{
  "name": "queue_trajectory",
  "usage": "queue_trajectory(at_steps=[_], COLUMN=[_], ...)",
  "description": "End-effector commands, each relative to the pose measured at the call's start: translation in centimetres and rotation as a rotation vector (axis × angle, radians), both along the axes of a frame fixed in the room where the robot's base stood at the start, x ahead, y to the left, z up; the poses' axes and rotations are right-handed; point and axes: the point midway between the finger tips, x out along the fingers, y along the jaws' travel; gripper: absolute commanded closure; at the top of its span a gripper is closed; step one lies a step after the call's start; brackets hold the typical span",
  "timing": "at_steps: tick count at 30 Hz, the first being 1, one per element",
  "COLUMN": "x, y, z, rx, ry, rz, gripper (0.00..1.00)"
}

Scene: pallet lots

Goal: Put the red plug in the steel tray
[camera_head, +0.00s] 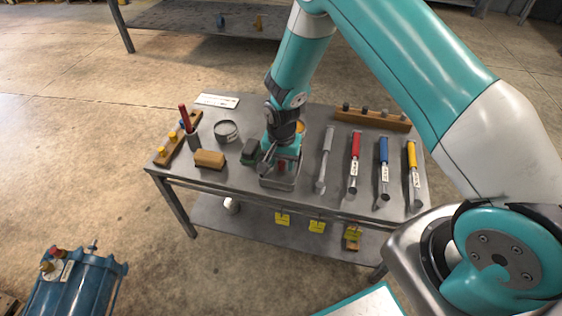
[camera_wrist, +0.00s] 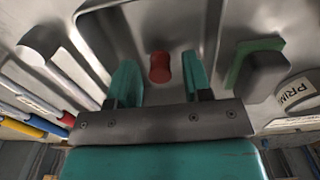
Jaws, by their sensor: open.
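The steel tray (camera_head: 277,185) stands near the front edge of the metal table, with its walls also showing around the fingers in the wrist view (camera_wrist: 152,20). The red plug (camera_wrist: 160,67) is inside the tray's outline, just beyond and between my fingertips, with a gap on both sides. In the head view the plug (camera_head: 282,166) shows as a small red patch by the fingers. My gripper (camera_head: 277,160) points down over the tray with its jaws apart; its two teal fingers (camera_wrist: 160,80) hold nothing. Whether the plug touches the tray floor is hard to tell.
A green-and-dark block (camera_head: 250,151) stands close left of the tray, with a wooden block (camera_head: 209,159) and a round tin (camera_head: 226,131) farther left. A grey-handled tool (camera_head: 325,158) lies close right, then red, blue and yellow ones. A wooden rack (camera_head: 373,118) stands behind.

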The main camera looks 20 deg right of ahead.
Motion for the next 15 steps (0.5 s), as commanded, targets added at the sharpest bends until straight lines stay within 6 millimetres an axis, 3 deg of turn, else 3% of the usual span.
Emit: queue_trajectory(at_steps=[15], x=[0.1], y=[0.0], z=[10.2], rx=[0.001], ry=[-0.003], rz=[0.000], gripper=[0.55])
